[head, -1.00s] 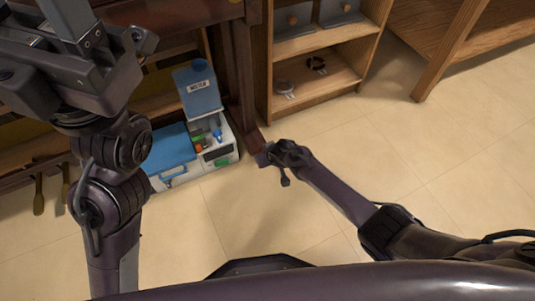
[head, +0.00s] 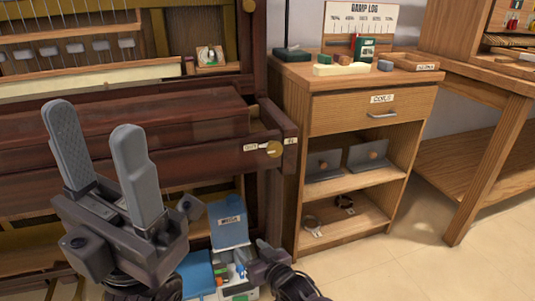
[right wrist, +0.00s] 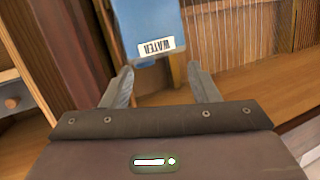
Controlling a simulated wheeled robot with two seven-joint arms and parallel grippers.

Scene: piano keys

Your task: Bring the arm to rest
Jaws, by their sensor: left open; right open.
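My left gripper (head: 94,118) stands upright at the left of the head view, its two grey fingers apart with nothing between them. It shows in front of the dark wooden cabinet; whether it touches is not shown, though it looks clear. My right gripper (head: 262,250) is low in the head view, small and dark, beside the blue WATER container (head: 228,228). In the right wrist view its two fingers (right wrist: 160,70) are apart and empty, with the blue WATER container (right wrist: 150,18) beyond them, near the upper ends of the fingers.
The dark wooden cabinet (head: 190,120) fills the left. A light wooden shelf unit (head: 345,110) with a drawer stands right of centre, small items on top. A wooden bench (head: 480,90) is at the right. A blue and white case (head: 198,275) sits low. Floor (head: 400,262) is clear at lower right.

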